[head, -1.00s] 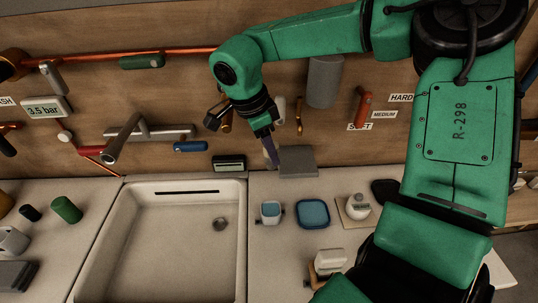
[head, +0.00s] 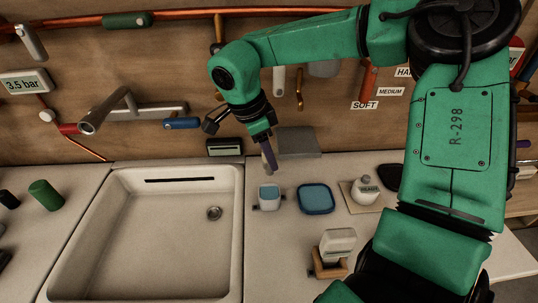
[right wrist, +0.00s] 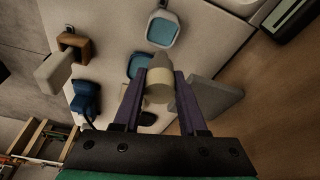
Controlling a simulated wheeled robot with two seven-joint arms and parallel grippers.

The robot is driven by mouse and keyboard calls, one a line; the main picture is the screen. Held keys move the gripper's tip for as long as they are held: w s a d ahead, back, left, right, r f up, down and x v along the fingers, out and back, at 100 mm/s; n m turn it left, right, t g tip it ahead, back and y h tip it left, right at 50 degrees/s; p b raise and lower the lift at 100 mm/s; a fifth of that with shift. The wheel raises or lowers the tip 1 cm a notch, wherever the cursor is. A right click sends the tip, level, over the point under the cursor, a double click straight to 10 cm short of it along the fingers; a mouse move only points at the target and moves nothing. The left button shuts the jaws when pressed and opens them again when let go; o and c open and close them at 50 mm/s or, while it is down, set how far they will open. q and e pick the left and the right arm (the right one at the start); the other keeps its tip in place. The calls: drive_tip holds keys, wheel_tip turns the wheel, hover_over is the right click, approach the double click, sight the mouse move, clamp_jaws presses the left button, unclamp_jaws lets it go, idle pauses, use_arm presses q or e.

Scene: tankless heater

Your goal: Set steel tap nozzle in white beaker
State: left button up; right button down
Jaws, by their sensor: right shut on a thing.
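My right gripper (head: 268,148) points down above the counter with its purple fingers shut on the steel tap nozzle (head: 269,161), a short grey cylinder. In the right wrist view the nozzle (right wrist: 159,84) sits between both fingertips. The white beaker, which I take to be the small pale cup with a light blue top face (head: 269,199), stands upright on the counter right of the sink. The nozzle is above and slightly behind it, apart from it. The beaker also shows in the right wrist view (right wrist: 163,27), beyond the fingertips. My left gripper is out of view.
A blue dish (head: 316,199) lies right of the beaker, and a white jar (head: 366,190) stands on a board farther right. A pale item on a wooden block (head: 333,252) is nearer. A grey block (head: 297,141) stands behind. The white sink (head: 150,235) is left.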

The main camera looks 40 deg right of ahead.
wheel_tip(320, 180, down, 8)
drive_tip(key=b, duration=0.6)
drive_tip(key=shift+w+b, duration=0.1)
drive_tip(key=shift+b, duration=0.25)
drive_tip(key=shift+f+b, duration=0.45)
drive_tip(key=shift+f, duration=0.05)
drive_tip(key=shift+c, duration=1.9)
unclamp_jaws()
drive_tip(key=shift+r, duration=0.15)
drive_tip(key=v, duration=1.4)
drive_tip(key=shift+r+p, duration=0.2)
drive_tip(key=shift+p, duration=0.1)
